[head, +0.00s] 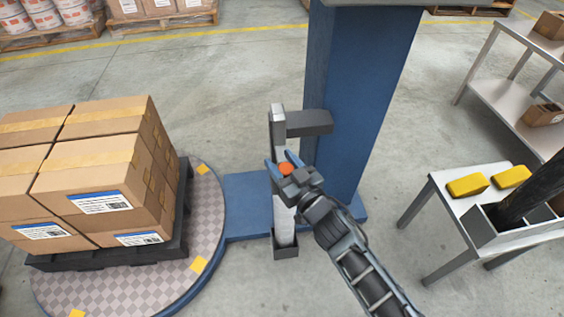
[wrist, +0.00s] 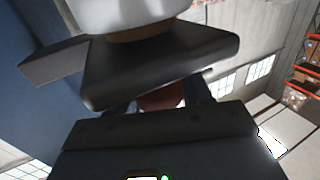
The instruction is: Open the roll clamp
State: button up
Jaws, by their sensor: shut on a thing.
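The roll clamp appears to be the dark grey arm (head: 309,122) on the blue mast (head: 362,75), at the upright whitish roll or post (head: 277,125). An orange-red knob (head: 286,169) sits in front of the roll. My gripper (head: 281,168) is shut on the knob, with its blue fingers on either side. In the wrist view the knob (wrist: 161,101) shows dark red between the fingers, under a wide dark plate (wrist: 165,62). The roll's lower end stands in a dark holder (head: 286,246). My gripper hides the roll's middle.
A turntable (head: 208,215) with boxes (head: 105,165) on a black pallet stands left. A small metal table (head: 447,197) with yellow blocks (head: 467,185) and a divided bin stands right. A steel shelf (head: 487,88) is behind it. Concrete floor between is clear.

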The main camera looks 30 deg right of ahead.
grip_shut()
jog(key=shift+r+p, duration=0.2)
jog(key=shift+p, duration=0.15)
